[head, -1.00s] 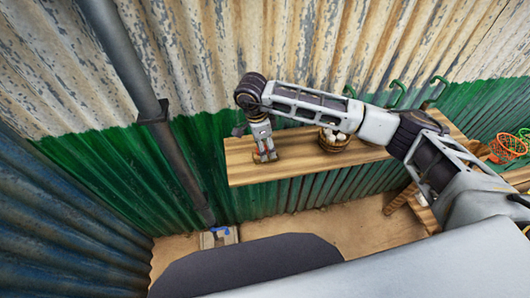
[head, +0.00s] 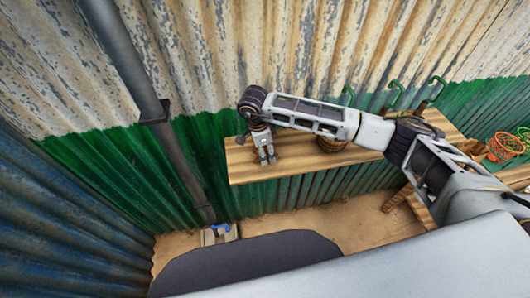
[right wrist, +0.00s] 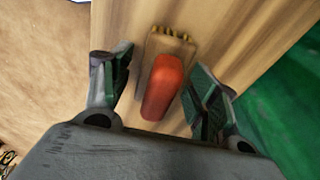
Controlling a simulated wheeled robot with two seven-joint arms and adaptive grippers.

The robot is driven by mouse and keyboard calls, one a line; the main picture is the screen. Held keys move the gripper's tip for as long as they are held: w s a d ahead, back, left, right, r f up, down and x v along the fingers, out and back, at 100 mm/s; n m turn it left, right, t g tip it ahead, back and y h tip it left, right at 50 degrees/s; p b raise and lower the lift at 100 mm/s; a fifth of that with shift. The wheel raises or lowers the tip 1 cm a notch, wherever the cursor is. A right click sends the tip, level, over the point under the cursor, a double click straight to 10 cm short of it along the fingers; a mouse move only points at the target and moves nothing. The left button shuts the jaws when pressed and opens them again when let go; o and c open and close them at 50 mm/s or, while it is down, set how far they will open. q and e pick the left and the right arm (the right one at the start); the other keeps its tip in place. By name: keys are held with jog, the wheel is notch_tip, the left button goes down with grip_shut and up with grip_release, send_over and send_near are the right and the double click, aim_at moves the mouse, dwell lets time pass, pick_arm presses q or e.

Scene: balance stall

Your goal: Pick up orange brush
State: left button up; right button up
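The orange brush (right wrist: 162,88) lies on the wooden shelf in the right wrist view, with an orange-red handle and a tan head with short bristles at its far end. My right gripper (right wrist: 168,88) is open, with one finger on each side of the handle and a gap on both sides. In the head view my right gripper (head: 267,158) points down at the left part of the shelf (head: 300,165), and the brush cannot be made out there. My left gripper is not in view.
A basket (head: 332,142) stands on the shelf, partly hidden behind my right arm. Green hooks (head: 398,92) and an orange net basket (head: 503,148) are on the right. A corrugated wall (head: 300,50) rises behind the shelf. A blue item (head: 221,228) is low at left.

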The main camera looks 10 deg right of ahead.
jog(key=c, duration=0.9)
jog(key=shift+r, duration=0.15)
jog(key=shift+r+b, duration=1.25)
jog(key=shift+r, duration=3.65)
jog(key=o, duration=0.3)
jog(key=shift+c, duration=0.7)
jog(key=shift+n, duration=0.3)
